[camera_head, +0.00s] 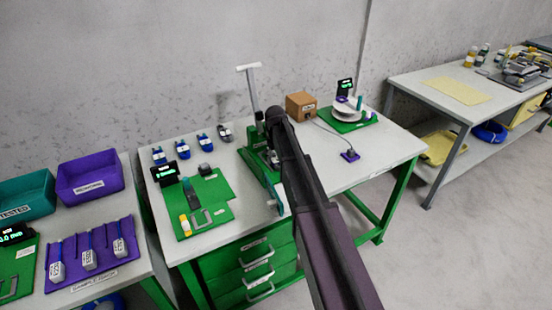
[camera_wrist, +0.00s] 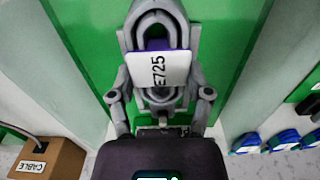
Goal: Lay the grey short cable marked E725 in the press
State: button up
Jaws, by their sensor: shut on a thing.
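The grey short cable (camera_wrist: 156,98) is a small coil with a white tag (camera_wrist: 170,68) reading E725, in the wrist view. My gripper (camera_wrist: 159,42) is shut on it, with a finger on each side of the coil. A green plate or base (camera_wrist: 225,20) lies beyond the gripper in the wrist view. In the head view the green press (camera_head: 252,160), with a tall grey lever (camera_head: 252,88), stands mid-table. My dark arm reaches over beside it and hides my gripper and the held cable there. Whether the cable touches the press cannot be told.
Blue coils (camera_head: 182,149) and a dark grey coil (camera_head: 224,133) lie in a row at the table's back left. A green board (camera_head: 215,190) with a gauge is in front. A brown box (camera_head: 300,106) and a round stand (camera_head: 347,112) are right of the press.

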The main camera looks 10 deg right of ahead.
jog(key=shift+f+b, duration=0.55)
dwell(0.4)
jog(key=o, duration=1.2)
jog(key=shift+r, duration=0.2)
jog(key=shift+r+p, duration=3.85)
jog(key=shift+p, duration=0.2)
jog(key=s+m, duration=0.1)
jog(key=s, duration=0.8)
jog(key=s+r+m+p, duration=0.1)
jog(key=s, duration=0.9)
jog(key=s+m, duration=0.1)
jog(key=s, duration=0.9)
jog(key=shift+d+r+m+p, duration=0.1)
jog(key=shift+r+m+p, duration=0.2)
jog(key=shift+r+p, duration=0.1)
